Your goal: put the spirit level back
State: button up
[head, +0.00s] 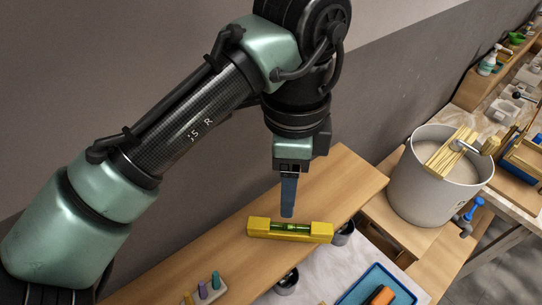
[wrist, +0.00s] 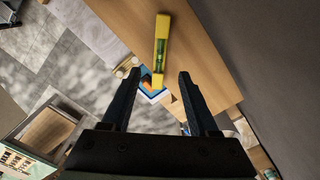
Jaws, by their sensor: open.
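The yellow spirit level (head: 290,230) with a green vial lies on the wooden shelf (head: 330,190), along its front edge. In the wrist view the spirit level (wrist: 161,52) shows beyond and between my two fingers, with its near end close to the line of the fingertips. My gripper (head: 288,213) points down at the level and appears just above or behind its middle; the exact gap cannot be told. In the wrist view my gripper (wrist: 157,78) has its fingers apart, with nothing held between them.
A large grey bucket (head: 409,195) with wooden slats on top stands right of the shelf. Below the shelf are metal cups (head: 287,282), a small block with coloured pegs (head: 207,292) and a blue tray (head: 400,290). The shelf's right part is bare.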

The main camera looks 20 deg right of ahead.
jog(key=w+d+r+n+t+h, duration=0.2)
jog(key=d+r+t+h, duration=0.1)
jog(key=d+r+h, duration=0.3)
jog(key=w+d+r+n+t+h, duration=0.1)
jog(key=w+d+r+t+h, duration=0.25)
jog(key=d+r, duration=0.55)
notch_tip(320, 180, up, 7)
jog(key=n+t+h, duration=0.2)
jog(key=t+h, duration=0.1)
jog(key=t, duration=0.1)
jog(key=s+a+r+n+t+y, duration=0.1)
jog(key=a+r+n+t+y, duration=0.2)
jog(key=a+r+n+t, duration=1.15)
jog(key=s+a+r+n+t+y, duration=0.1)
jog(key=s+a+n+t+y, duration=0.1)
jog(key=a+y, duration=0.7)
jog(key=s+a+n, duration=0.1)
jog(key=s+a, duration=0.1)
jog(key=a, duration=0.1)
jog(key=shift+s+a, duration=0.3)
jog(key=shift+n+y, duration=0.25)
